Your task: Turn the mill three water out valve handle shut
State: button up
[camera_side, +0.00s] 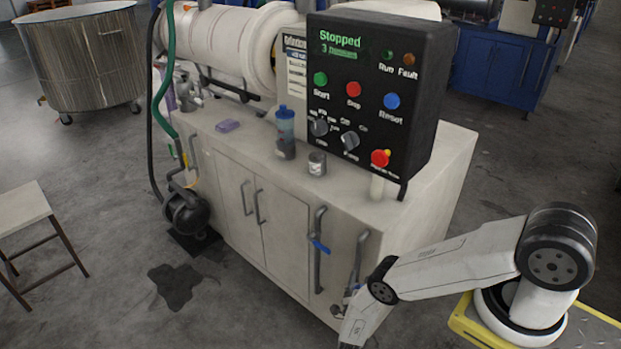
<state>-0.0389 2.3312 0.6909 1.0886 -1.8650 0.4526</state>
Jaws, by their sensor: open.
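A blue valve handle (320,247) sits on a grey vertical pipe (318,272) at the front of the pale mill cabinet, near its right corner. The handle slants across the pipe, down to the right. A second grey pipe (358,255) stands to its right, with a small dark fitting (338,311) low beside it, partly behind my arm. I cannot read a label naming either line. My arm reaches in from the right and runs down past the bottom edge, right of and below the blue handle. My gripper is cut off below the picture.
A black control panel (365,120) reading "Stopped" overhangs the cabinet (262,205). A bottle (285,135) and a small can (317,164) stand on top. A dark puddle (178,286) and a stool (25,215) are at left.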

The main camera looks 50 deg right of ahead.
jog(key=s+a+r, duration=0.4)
jog(key=s+r, duration=0.8)
jog(key=s, duration=0.1)
jog(key=shift+s+r, duration=0.25)
dwell(1.0)
